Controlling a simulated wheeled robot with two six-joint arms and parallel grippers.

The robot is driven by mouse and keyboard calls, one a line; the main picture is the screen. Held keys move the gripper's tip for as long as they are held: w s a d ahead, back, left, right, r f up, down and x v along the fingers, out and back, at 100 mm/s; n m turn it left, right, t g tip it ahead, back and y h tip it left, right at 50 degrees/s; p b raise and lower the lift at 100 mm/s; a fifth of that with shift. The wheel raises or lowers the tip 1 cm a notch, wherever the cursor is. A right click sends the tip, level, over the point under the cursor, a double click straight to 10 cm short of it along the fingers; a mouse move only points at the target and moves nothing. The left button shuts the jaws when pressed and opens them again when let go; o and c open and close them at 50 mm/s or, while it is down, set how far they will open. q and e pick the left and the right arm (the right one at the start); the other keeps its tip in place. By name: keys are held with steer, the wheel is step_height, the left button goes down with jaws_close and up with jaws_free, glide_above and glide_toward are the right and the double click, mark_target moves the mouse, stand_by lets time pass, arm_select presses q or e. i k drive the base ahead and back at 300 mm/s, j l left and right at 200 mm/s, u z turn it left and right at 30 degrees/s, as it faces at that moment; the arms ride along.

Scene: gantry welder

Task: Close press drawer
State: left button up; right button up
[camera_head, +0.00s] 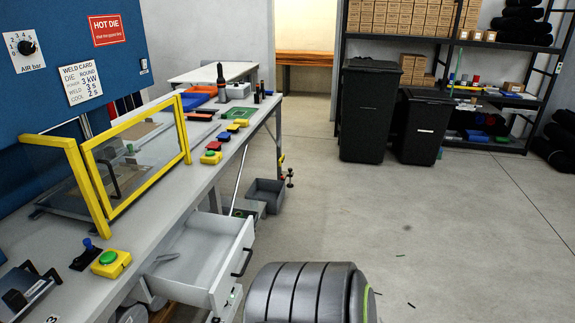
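The press drawer (205,256) is a light grey drawer under the front edge of the grey workbench (217,155). It is pulled out toward the right of the picture. Neither my left nor my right gripper shows in the head view.
A yellow-framed guard (138,160) stands on the bench near a green button in a yellow box (111,263). A ribbed grey cylinder (300,292) is close to the drawer front, at the bottom. A grey bin (266,194) lies beyond. The floor to the right is mostly clear.

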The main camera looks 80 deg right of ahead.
mark_target(213, 250)
steer(key=z, duration=1.85)
